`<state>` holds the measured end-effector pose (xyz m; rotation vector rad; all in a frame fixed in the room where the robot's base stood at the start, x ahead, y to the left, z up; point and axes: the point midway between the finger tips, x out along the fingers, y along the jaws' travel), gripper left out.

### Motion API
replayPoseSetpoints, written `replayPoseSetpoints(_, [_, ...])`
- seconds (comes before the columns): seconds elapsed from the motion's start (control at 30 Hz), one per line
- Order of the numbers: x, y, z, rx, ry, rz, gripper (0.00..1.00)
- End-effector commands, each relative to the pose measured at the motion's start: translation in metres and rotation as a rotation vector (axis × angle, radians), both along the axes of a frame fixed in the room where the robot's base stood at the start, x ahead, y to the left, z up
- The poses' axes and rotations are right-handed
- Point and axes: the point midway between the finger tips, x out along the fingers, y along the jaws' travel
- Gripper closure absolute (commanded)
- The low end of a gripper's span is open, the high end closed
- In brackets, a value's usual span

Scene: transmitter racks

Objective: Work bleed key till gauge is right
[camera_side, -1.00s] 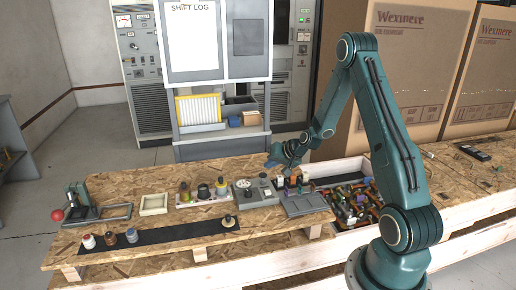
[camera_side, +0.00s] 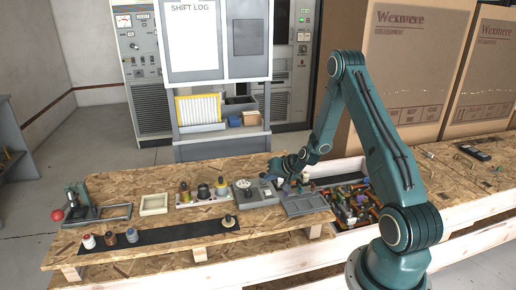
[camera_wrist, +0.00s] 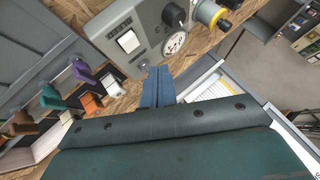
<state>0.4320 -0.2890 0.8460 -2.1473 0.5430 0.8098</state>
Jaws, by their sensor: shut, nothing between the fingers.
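A grey instrument box (camera_side: 257,198) sits on the board bench; it also shows in the wrist view (camera_wrist: 152,27). On it are a round white-faced gauge (camera_wrist: 175,42), a black knob (camera_wrist: 174,15) and a white square key (camera_wrist: 128,41), which may be the bleed key. The gauge reading is too small to tell. My gripper (camera_wrist: 152,72) is shut and empty, its blue fingertips by the box's edge near the gauge and key. In the side view my gripper (camera_side: 268,176) is low over the right part of the box. Whether it touches anything cannot be told.
Coloured levers, purple (camera_wrist: 83,70), green (camera_wrist: 51,97) and orange (camera_wrist: 92,104), stand beside the box. A grey tray (camera_side: 305,204) and a bin of mixed parts (camera_side: 345,222) lie to the right. Knobbed pieces (camera_side: 203,191) stand to the left. A black mat (camera_side: 165,234) lies in front.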

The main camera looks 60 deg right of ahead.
Motion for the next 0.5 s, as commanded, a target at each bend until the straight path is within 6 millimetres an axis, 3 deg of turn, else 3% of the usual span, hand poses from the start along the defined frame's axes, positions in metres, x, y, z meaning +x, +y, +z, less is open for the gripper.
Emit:
replayPoseSetpoints(0.2, [0.0,0.0,-0.021,0.001,0.0,-0.001,1.0])
replayPoseSetpoints(0.5, [0.0,0.0,-0.032,0.0,0.0,0.0,1.0])
